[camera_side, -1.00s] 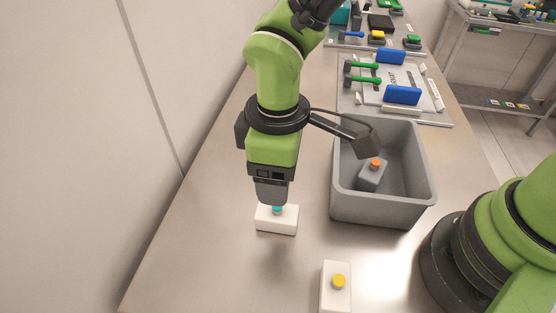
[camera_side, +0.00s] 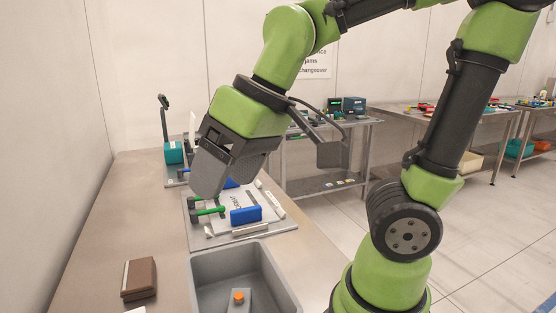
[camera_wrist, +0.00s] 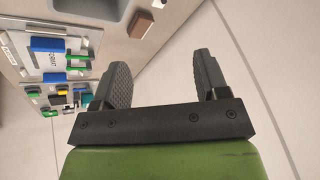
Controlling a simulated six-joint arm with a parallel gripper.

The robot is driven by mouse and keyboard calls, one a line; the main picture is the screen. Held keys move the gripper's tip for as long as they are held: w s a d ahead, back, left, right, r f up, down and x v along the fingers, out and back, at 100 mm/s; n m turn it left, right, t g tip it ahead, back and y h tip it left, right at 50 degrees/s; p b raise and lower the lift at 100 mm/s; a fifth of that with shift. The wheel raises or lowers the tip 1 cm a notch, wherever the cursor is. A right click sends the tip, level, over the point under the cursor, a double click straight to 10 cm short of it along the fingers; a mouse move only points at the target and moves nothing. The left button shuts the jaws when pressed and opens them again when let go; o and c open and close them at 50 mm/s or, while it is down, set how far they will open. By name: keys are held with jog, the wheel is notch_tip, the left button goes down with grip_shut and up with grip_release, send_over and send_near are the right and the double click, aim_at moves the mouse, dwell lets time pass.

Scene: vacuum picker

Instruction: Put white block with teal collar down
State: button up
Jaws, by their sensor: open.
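My gripper (camera_side: 208,182) is raised well above the table in the side view, tilted. In the wrist view its two fingers (camera_wrist: 162,70) stand apart with nothing between them. No teal collar shows in either view now. A white edge (camera_side: 135,310) shows at the bottom of the side view, left of the bin; a white piece (camera_wrist: 159,3) also shows at the top of the wrist view, near the brown block. I cannot tell whether either is the white block with the teal collar.
A brown block (camera_side: 139,278) lies on the table (camera_side: 110,235). The grey bin (camera_side: 272,262) holds a grey block with an orange collar (camera_side: 238,297). Behind it is a tray (camera_side: 282,228) with green-handled tools and blue blocks. The table's left side is largely clear.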

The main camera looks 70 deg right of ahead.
jog(key=s+d+r+m+t, duration=0.1)
jog(key=s+d+m+t, duration=0.1)
jog(key=s, duration=0.3)
jog(key=shift+s+d+m, duration=0.15)
jog(key=shift+d+m, duration=0.25)
jog(key=shift+m, duration=0.4)
